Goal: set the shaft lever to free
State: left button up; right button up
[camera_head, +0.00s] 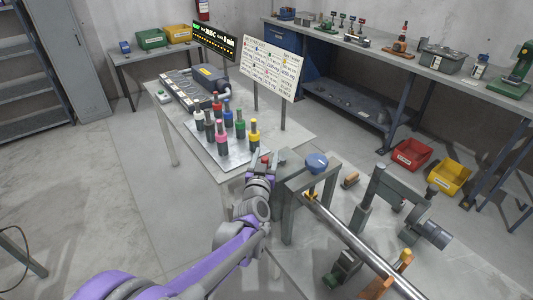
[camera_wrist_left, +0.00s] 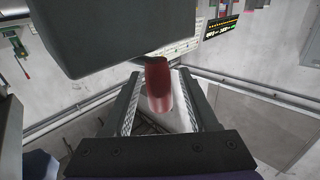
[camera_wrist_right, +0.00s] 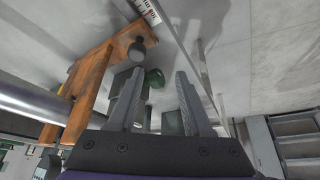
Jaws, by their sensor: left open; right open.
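The shaft lever's red grip (camera_wrist_left: 158,82) stands between the fingers of my left gripper (camera_wrist_left: 163,100) in the left wrist view. The fingers are open, with a gap beside the grip. In the head view the left gripper (camera_head: 262,172) is beside the grey housing (camera_head: 296,200), and only a small red tip of the lever shows. The lever's pivot and any position marks are hidden. The long steel shaft (camera_head: 355,240) runs from the housing toward the lower right. My right gripper (camera_wrist_right: 158,98) is open and empty in the right wrist view.
A dark block (camera_wrist_left: 100,35) overhangs the left gripper. A wooden support (camera_wrist_right: 92,90) and a green part (camera_wrist_right: 154,78) are near the right gripper. Coloured bottles (camera_head: 222,138) stand on a plate left of the housing. A sign board (camera_head: 272,66) stands behind.

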pick_arm(q)
jog(key=shift+w, duration=0.35)
grip_shut()
dwell(1.2)
